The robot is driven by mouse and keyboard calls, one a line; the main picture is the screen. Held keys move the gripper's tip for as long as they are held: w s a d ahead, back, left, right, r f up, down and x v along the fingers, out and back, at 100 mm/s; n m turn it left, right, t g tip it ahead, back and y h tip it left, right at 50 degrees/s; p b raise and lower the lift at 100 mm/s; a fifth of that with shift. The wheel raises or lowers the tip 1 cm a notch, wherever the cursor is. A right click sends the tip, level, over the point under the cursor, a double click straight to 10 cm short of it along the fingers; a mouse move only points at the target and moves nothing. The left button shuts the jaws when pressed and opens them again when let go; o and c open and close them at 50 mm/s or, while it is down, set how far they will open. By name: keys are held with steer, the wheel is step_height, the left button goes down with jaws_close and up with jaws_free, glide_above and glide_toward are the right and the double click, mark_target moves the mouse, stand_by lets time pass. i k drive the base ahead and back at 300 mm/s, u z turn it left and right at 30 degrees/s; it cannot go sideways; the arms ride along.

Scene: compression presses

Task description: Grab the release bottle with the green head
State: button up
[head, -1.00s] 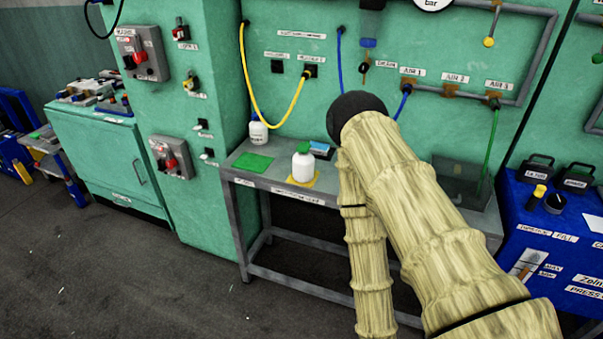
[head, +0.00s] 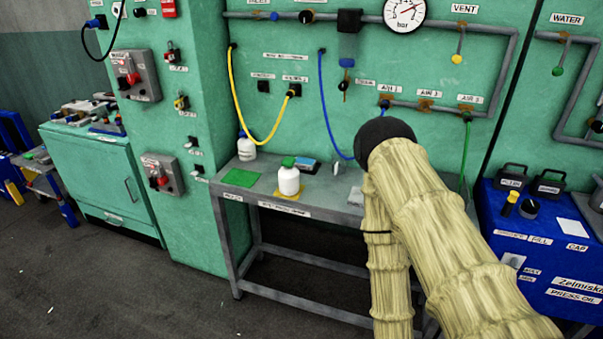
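The release bottle with the green head (head: 289,180) is white and stands upright on a yellow mat (head: 290,196) on the grey table (head: 325,209). A second white bottle with a dark blue head (head: 246,149) stands behind it to the left, near the wall. My arm, in a tan sleeve, reaches in from the lower right and its dark end joint is right of the green-headed bottle. My gripper is hidden behind the arm or out of view, so I cannot see its fingers. Nothing touches the green-headed bottle.
An empty green mat (head: 241,177) lies left of the yellow one. A small blue box (head: 304,164) lies behind the bottle. Yellow (head: 245,120) and blue (head: 333,130) hoses hang from the green wall behind. A blue press-oil unit (head: 540,225) stands at the right.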

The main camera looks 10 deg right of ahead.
mark_target(288, 178)
steer(key=u, duration=0.25)
steer(key=i, duration=0.85)
steer(key=u, duration=0.45)
